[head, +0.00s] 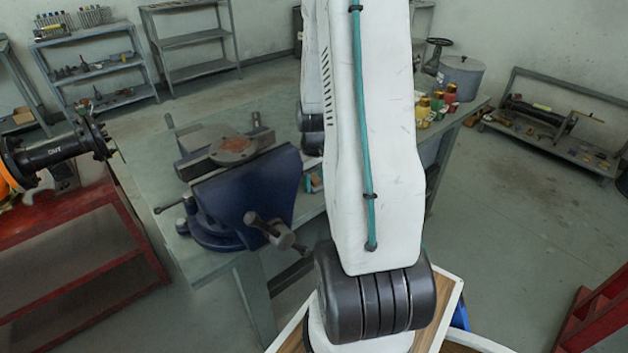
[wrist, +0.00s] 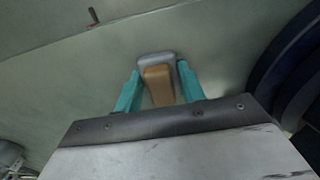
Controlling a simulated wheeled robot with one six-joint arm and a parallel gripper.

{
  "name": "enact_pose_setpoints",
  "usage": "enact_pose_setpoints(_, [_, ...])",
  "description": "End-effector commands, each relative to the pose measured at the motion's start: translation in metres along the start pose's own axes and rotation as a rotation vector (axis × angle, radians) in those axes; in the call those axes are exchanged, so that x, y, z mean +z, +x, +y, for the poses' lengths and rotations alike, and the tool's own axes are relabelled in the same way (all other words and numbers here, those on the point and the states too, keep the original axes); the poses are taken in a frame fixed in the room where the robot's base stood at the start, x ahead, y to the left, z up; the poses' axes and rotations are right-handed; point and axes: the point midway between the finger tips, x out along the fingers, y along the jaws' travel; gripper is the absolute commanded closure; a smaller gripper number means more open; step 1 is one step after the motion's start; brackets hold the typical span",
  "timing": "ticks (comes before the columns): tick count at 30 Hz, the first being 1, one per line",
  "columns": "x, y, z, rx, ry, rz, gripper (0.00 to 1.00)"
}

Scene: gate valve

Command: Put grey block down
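The grey block (wrist: 146,60) shows in the wrist view, with a tan-brown piece (wrist: 158,84) in front of it, on the side nearer the camera. Whether the brown piece is part of the block, I cannot tell. My gripper (wrist: 160,68) has two teal fingers, one at each side of the grey block, their tips appearing to touch its sides. A plain grey-green surface lies behind the block; the gap to it is unclear. In the head view my arm hides most of the gripper and the block.
A blue bench vise (head: 245,195) stands on the green workbench (head: 150,165), left of my arm. Several small coloured bottles (head: 437,105) and a grey pot (head: 461,78) stand at its far right. A red stand (head: 70,240) with a black pipe (head: 55,152) is at left.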

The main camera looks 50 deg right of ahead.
Motion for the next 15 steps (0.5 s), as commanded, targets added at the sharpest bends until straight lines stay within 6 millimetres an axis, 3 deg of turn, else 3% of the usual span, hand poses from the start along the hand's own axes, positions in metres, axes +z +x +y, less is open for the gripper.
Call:
enact_pose_setpoints(1, [0.0036,0.0071,-0.0019,-0.005,0.000,-0.009,0.49])
enact_pose_setpoints(2, [0.0038,0.0075,-0.0021,-0.005,0.000,-0.009,0.41])
enact_pose_setpoints(3, [0.0040,0.0078,-0.0026,-0.006,0.000,-0.010,0.39])
enact_pose_setpoints(15, [0.0040,0.0086,-0.0072,-0.008,-0.004,-0.012,0.39])
